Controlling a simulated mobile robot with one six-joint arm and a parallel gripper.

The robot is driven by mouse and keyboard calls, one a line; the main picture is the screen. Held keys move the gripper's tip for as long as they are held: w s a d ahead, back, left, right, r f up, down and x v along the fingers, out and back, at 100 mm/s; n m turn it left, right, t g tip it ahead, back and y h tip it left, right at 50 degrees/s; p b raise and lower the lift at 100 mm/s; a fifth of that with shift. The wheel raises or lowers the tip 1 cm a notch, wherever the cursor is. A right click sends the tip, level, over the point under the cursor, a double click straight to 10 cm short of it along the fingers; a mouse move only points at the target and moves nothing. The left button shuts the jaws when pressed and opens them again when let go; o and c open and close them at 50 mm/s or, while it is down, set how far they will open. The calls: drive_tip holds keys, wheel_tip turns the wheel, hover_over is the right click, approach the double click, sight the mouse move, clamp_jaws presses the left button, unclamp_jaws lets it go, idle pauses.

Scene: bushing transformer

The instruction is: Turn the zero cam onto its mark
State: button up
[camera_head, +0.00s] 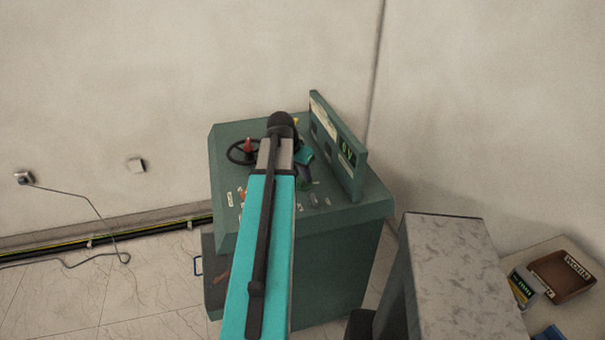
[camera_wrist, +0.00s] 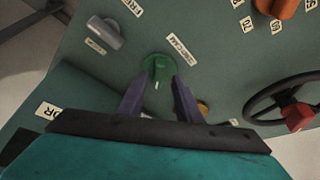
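The zero cam looks to be the round green knob (camera_wrist: 158,66) on the sloped green panel, in the upper middle of the wrist view. A small white line shows on its near side, and a white label (camera_wrist: 181,48) beside it is too small to read surely. My gripper (camera_wrist: 159,80) has its two purple fingers apart, one on each side of the knob's near edge. I cannot tell whether they touch it. In the head view my gripper (camera_head: 305,180) is over the console top, partly hidden by my arm. A fixed mark for the knob is not clear.
A grey knob (camera_wrist: 104,32) is left of the green one. A black handwheel (camera_wrist: 290,108) with a red grip is at the right, and an orange knob (camera_wrist: 276,8) above it. An upright display panel (camera_head: 338,145) stands on the console's right. A brown tray (camera_head: 562,276) lies far right.

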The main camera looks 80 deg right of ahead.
drive_tip(key=shift+x, duration=0.8)
